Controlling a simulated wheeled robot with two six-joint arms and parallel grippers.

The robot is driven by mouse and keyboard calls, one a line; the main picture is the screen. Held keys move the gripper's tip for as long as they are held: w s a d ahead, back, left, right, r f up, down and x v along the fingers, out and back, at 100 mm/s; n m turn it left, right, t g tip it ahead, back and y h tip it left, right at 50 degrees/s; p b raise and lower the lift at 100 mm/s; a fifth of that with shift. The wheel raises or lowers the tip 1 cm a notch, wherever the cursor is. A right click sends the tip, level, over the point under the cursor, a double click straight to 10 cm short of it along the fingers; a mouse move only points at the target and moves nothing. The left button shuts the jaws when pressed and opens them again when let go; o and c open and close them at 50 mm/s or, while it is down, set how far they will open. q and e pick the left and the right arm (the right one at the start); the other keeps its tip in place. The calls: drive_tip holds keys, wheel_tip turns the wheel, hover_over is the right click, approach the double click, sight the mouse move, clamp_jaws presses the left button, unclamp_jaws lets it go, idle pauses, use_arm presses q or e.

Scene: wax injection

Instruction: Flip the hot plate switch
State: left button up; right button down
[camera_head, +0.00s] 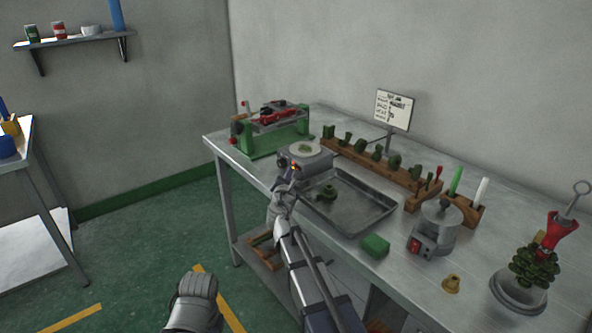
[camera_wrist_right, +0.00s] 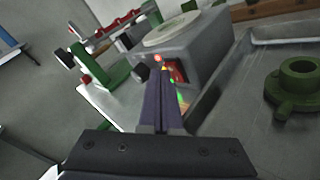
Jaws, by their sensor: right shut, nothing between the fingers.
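The hot plate (camera_head: 305,158) is a grey box with a round pale top on the metal bench, left of the tray. In the right wrist view, its front (camera_wrist_right: 205,62) bears a red rocker switch (camera_wrist_right: 178,73), a small red light and a black knob. My right gripper (camera_wrist_right: 163,72) is shut and empty, with its fingertips right in front of the switch and overlapping its left edge. I cannot tell whether they touch. In the head view, the gripper (camera_head: 292,178) is at the hot plate's front and covers part of it. My left gripper's fingers are not visible.
A green clamp fixture (camera_head: 270,135) stands left of the hot plate. A metal tray (camera_head: 375,221) with a green ring part (camera_head: 326,191) lies to its right. A wooden rack of green pieces (camera_head: 375,165) stands behind. A grey pot device (camera_head: 434,232) is farther right.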

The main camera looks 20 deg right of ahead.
drive_tip(key=shift+d, duration=0.2)
idle(0.3)
drive_tip(key=shift+a, duration=0.1)
drive_tip(key=shift+s+a, duration=0.2)
drive_tip(key=shift+a, duration=0.4)
drive_tip(key=shift+s+a+f+b, duration=0.1)
drive_tip(key=shift+s+a, duration=0.2)
drive_tip(key=shift+a, duration=0.5)
drive_tip(key=shift+s+a+f+b, duration=0.15)
drive_tip(key=shift+s+a, duration=0.1)
drive_tip(key=shift+a, duration=0.5)
drive_tip(key=shift+s+a+f+b, duration=0.1)
drive_tip(key=shift+s+a, duration=0.2)
drive_tip(key=shift+a, duration=0.5)
